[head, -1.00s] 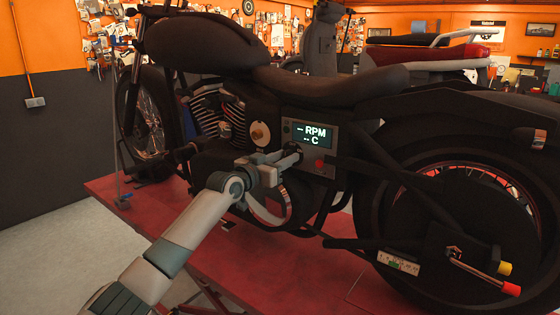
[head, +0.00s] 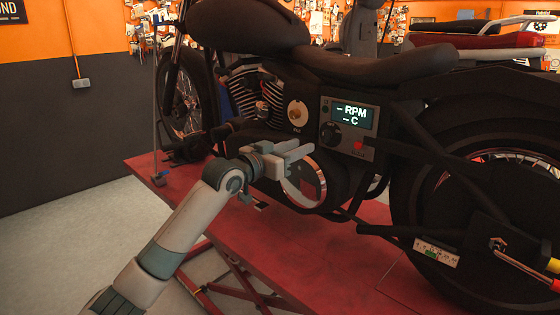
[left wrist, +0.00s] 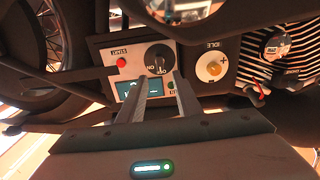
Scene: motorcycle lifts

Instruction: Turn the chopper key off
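The chopper (head: 330,75) stands on a red lift, with a grey control panel (head: 370,148) on its side. The black round key switch (head: 330,133) sits at the panel's lower left, below the lit RPM and C display (head: 352,115). In the left wrist view the black key switch (left wrist: 158,57) shows just beyond the fingertips, with small ON/OFF lettering by it; its exact setting is too small to tell. My left gripper (head: 306,151) is in front of the chopper, left of and below the switch. Its fingers (left wrist: 161,79) are apart with nothing between them. My right gripper is out of view.
A red button (head: 358,146) sits right of the switch. A brass idle knob (head: 297,112) is left of the panel. The red lift platform (head: 230,235) lies below. The frame tube and a round engine cover are close to my gripper.

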